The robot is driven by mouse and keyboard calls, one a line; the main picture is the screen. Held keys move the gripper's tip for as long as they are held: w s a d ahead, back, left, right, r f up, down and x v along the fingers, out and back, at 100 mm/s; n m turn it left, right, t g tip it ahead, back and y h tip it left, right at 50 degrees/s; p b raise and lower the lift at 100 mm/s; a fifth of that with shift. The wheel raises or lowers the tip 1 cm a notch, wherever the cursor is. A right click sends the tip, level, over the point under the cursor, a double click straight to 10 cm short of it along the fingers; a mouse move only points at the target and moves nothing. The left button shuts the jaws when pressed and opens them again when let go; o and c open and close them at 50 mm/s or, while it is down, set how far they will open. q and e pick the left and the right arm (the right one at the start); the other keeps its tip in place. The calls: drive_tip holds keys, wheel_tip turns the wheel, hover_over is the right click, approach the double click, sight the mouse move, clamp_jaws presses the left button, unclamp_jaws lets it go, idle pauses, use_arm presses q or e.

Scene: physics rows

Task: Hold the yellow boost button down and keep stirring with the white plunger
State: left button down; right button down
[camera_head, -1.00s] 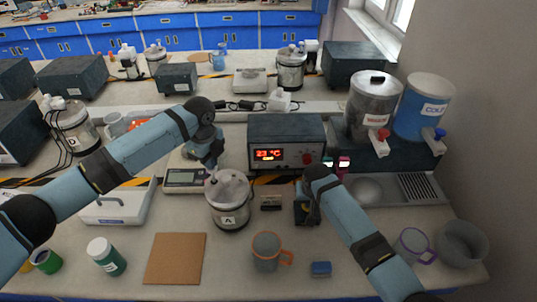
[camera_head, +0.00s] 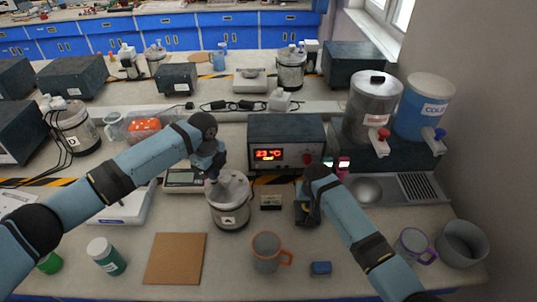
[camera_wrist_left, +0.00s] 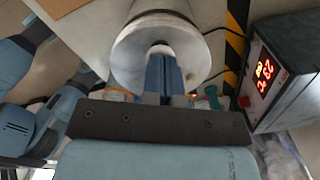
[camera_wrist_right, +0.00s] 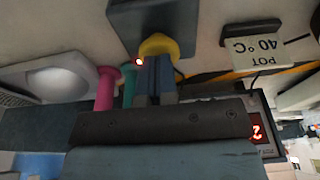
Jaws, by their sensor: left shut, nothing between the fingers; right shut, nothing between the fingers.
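A metal pot labelled A (camera_head: 230,212) with a pale lid stands at the centre of the bench. My left gripper (camera_head: 214,176) is shut and empty, its fingertips over the lid's left side. The yellow boost button (camera_wrist_right: 160,44) sits on a dark box (camera_wrist_right: 180,18) beside a lit red lamp. My right gripper (camera_wrist_right: 157,80) is shut and empty, its fingertips at the button, apparently touching; how far it is pressed I cannot tell.
The heater box (camera_head: 285,142) behind the pot displays 23 °C. A small sign (camera_wrist_right: 255,46) reads POT 40 °C.

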use_arm(q)
drive_tip(key=shift+r, duration=0.1)
drive_tip(key=shift+r, duration=2.15)
idle(0.9)
drive_tip(key=shift+f, duration=0.15)
idle(0.5)
drive_tip(key=shift+f, duration=2.05)
drive_tip(key=shift+r, duration=0.1)
drive_tip(key=shift+r, duration=2.05)
